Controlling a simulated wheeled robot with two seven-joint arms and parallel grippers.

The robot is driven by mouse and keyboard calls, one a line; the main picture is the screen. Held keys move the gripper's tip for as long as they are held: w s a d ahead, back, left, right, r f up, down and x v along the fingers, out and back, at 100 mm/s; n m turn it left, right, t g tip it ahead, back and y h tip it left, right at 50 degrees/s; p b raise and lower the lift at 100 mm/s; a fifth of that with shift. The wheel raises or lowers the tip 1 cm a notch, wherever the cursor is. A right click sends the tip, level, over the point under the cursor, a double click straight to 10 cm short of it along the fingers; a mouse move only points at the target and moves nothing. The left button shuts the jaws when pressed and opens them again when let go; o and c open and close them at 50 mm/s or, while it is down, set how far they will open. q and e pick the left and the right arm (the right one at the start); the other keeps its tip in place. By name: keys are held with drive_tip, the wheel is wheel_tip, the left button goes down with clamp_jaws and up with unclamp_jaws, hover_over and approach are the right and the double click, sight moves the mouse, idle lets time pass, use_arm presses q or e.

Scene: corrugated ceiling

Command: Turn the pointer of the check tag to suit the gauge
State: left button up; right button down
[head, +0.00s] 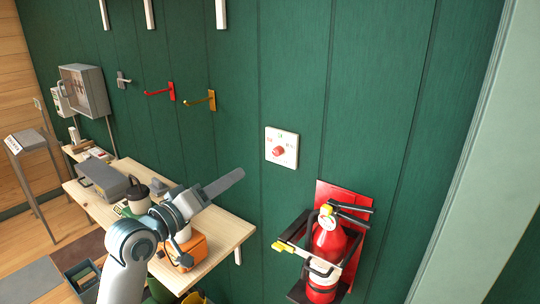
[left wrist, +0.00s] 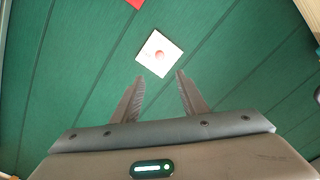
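The check tag is a white square plate (head: 290,136) on the green wall, with a red pointer knob (head: 278,151) in its middle. The plate also shows in the left wrist view (left wrist: 149,60), ahead of the fingertips. Its markings are too small to read. The fire extinguisher (head: 321,268) hangs below right of the tag, with a small gauge (head: 326,210) near its valve; its reading cannot be made out. My left gripper (head: 241,173) is left of the tag and apart from it. The left wrist view shows its two fingers (left wrist: 159,77) open, nothing between them.
The extinguisher sits in a bracket with a yellow-ended bar (head: 283,247) on a red backboard (head: 357,193). A wooden bench (head: 219,222) with a toolbox and an orange item stands below my left arm. The wall around the tag is clear.

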sight(275, 152)
use_arm(q)
drive_tip(key=p+x, duration=0.5)
drive_tip(key=x, duration=1.2)
drive_tip(key=shift+f, duration=0.1)
clamp_jaws()
